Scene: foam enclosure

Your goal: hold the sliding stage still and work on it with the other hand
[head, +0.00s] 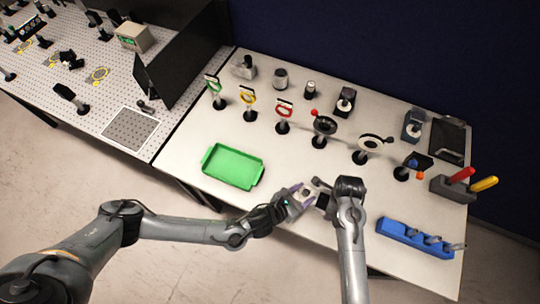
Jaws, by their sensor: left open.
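My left gripper (302,194) is open near the front middle of the white table, its fingers pointing right. A small light-coloured block (321,187), perhaps the sliding stage, shows between the two grippers; it is too small and covered to tell its parts. My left gripper is close beside its left side; I cannot tell whether it touches. My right gripper (328,204) is beside the block's right side, mostly hidden by its own wrist, so its jaws do not show clearly.
A green tray (233,166) lies left of the grippers. A blue holder (402,233) with tools stands at the front right. A grey block with red and yellow handles (455,186) stands at the right edge. Several posts with rings, such as the red one (284,115), line the table behind.

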